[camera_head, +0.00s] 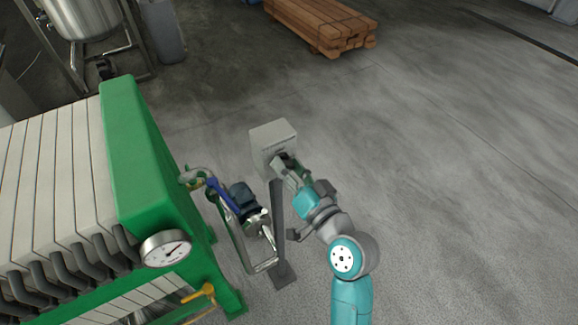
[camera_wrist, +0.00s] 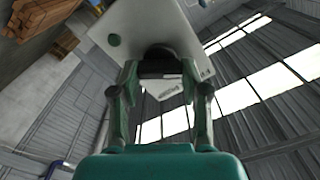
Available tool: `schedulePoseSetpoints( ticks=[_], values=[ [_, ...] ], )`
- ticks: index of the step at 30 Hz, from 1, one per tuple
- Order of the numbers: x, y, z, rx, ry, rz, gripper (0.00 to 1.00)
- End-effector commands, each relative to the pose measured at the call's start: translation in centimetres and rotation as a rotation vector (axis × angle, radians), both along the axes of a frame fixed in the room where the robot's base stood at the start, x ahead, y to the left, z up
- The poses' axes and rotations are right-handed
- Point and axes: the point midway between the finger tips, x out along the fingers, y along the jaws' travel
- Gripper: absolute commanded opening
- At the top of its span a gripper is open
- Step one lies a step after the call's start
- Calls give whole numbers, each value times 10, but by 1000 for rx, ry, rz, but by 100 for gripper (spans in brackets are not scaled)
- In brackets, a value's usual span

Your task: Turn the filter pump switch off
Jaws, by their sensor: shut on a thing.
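A light grey switch box (camera_head: 272,140) stands on a thin grey post (camera_head: 279,235) near the middle of the head view. My gripper (camera_head: 284,166) is at the front face of the box. In the wrist view the box's pale face (camera_wrist: 150,25) fills the top middle. There my gripper (camera_wrist: 160,75) has its two fingers on either side of a dark switch knob (camera_wrist: 160,66), shut on it. The knob is partly hidden by the fingers, and I cannot tell which position it is in.
A green filter press (camera_head: 130,150) with a pressure gauge (camera_head: 165,248) stands at left. A small pump (camera_head: 245,199) with a blue-handled pipe (camera_head: 222,194) sits between it and the post. Stacked timber (camera_head: 318,24) lies at the back. The floor to the right is clear.

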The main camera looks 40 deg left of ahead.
Motion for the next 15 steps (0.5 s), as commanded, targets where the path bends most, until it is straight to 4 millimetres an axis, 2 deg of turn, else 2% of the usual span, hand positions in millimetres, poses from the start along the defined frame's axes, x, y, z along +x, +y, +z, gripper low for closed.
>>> schedulePoseSetpoints(
  ticks=[15],
  values=[
    [2,-1,-2,186,451,-1,11]
  ],
)
